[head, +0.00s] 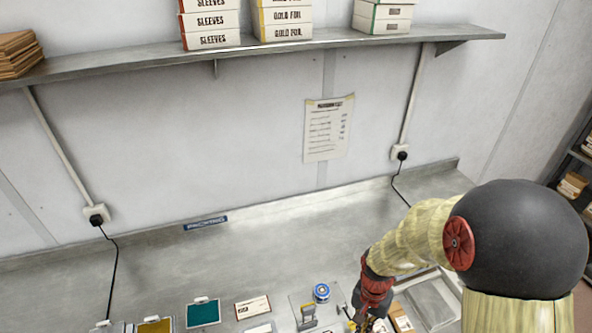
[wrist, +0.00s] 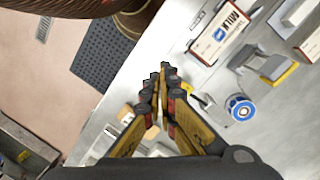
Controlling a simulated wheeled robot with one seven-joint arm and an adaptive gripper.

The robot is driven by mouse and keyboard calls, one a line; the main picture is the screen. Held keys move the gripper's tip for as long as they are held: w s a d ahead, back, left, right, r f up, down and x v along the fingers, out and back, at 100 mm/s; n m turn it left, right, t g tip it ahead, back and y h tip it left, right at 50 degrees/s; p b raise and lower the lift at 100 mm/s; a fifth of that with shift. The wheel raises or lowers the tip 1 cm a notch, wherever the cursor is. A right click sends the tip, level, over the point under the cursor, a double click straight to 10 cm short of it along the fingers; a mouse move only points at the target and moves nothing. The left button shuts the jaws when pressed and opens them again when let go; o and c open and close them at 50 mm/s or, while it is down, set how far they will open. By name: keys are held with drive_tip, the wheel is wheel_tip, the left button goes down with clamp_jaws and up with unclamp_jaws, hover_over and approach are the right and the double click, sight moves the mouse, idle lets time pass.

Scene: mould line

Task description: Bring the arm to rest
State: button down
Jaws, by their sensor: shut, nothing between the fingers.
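My gripper (wrist: 163,85) is shut and empty in the wrist view, its fingertips together above the front edge of the metal bench (wrist: 120,100). In the head view my arm comes in from the right, bent downward, and the gripper (head: 358,322) is low over the bench (head: 270,250), partly cut off by the bottom edge.
A blue round tin (head: 321,292) stands left of my gripper; it also shows in the wrist view (wrist: 240,107). A shelf (head: 130,64) with boxes runs above. The bench's back is mostly clear.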

drive_tip(key=s+r+n+t+b, duration=0.6)
drive_tip(key=r+b, duration=0.5)
drive_tip(key=b, duration=0.9)
drive_tip(key=shift+s+n+t+b, duration=0.3)
drive_tip(key=shift+s+t, duration=0.35)
drive_tip(key=shift+t, duration=0.15)
idle(0.4)
